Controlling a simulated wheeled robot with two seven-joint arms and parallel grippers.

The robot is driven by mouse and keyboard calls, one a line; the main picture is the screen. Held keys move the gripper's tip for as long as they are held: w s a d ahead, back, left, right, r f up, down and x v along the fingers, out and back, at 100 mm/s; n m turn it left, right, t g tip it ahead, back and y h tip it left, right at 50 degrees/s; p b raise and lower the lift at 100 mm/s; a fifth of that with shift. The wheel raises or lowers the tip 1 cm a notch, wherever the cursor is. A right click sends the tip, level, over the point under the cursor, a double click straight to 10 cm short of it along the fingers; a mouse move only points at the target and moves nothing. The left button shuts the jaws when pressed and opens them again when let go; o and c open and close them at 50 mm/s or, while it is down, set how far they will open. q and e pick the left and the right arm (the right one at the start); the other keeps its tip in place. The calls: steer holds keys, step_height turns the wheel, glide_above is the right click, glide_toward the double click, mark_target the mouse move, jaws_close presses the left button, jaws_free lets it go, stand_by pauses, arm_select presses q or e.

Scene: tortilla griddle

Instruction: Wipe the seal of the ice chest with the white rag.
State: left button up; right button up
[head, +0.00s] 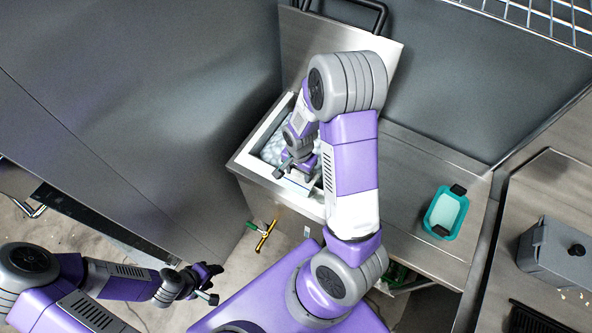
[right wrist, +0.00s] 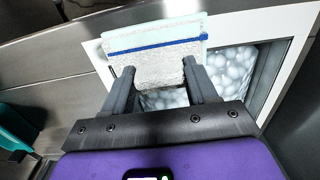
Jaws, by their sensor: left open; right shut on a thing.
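The steel ice chest (head: 246,178) stands open, with a white seal (head: 267,130) around its mouth and ice inside. Its seal also shows in the right wrist view (right wrist: 262,32). My right gripper (right wrist: 162,78) is shut on the white rag (right wrist: 155,62), which has a blue stripe. The rag lies across one edge of the chest's mouth and covers part of the seal; whether it presses on it is hard to tell. In the head view my right gripper (head: 298,172) is over the chest's front edge. My left gripper (head: 206,285) is open and empty, low at left.
The chest's raised lid (head: 388,47) leans back at the wall. A teal tub (head: 445,212) stands on the steel counter (head: 420,165) to the right. A grey lidded box (head: 550,255) is farther right. A brass valve (head: 266,236) sticks out below the chest's front.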

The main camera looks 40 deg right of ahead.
mark_target(299, 179)
steer(key=shift+f, duration=0.1)
step_height(299, 179, down, 5)
steer(key=b, duration=0.4)
steer(key=shift+r, duration=0.2)
steer(key=shift+f+b, duration=0.7)
stand_by(0.4)
steer(key=o, duration=1.2)
steer(key=shift+c, duration=0.2)
steer(key=shift+r+p, duration=0.4)
